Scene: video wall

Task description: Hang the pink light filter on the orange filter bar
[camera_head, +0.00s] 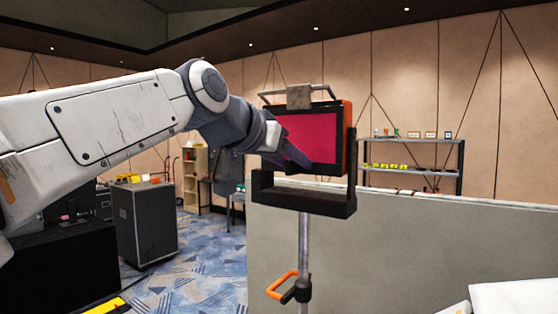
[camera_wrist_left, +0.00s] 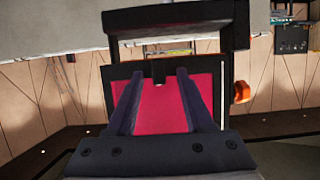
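A pink light filter (camera_head: 318,138) shows as a flat panel inside the dark frame of a lamp (camera_head: 305,203) on a stand. It also fills the middle of the left wrist view (camera_wrist_left: 162,108), where the picture is upside down. My left gripper (camera_head: 292,153) is in front of the panel's left part and covers some of it. In the left wrist view, its two fingers (camera_wrist_left: 160,75) are apart with pink showing between them, and a small dark tab sits between the tips. Contact cannot be told. An orange part (camera_head: 347,125) runs along the lamp's right side. I cannot clearly identify the filter bar. My right gripper is out of view.
The stand's pole (camera_head: 304,240) carries an orange clamp handle (camera_head: 281,287). A grey low wall (camera_head: 420,245) stands behind the lamp. A shelf (camera_head: 412,142) with small items is at the back right. A dark case (camera_head: 145,220) stands at the left on blue carpet.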

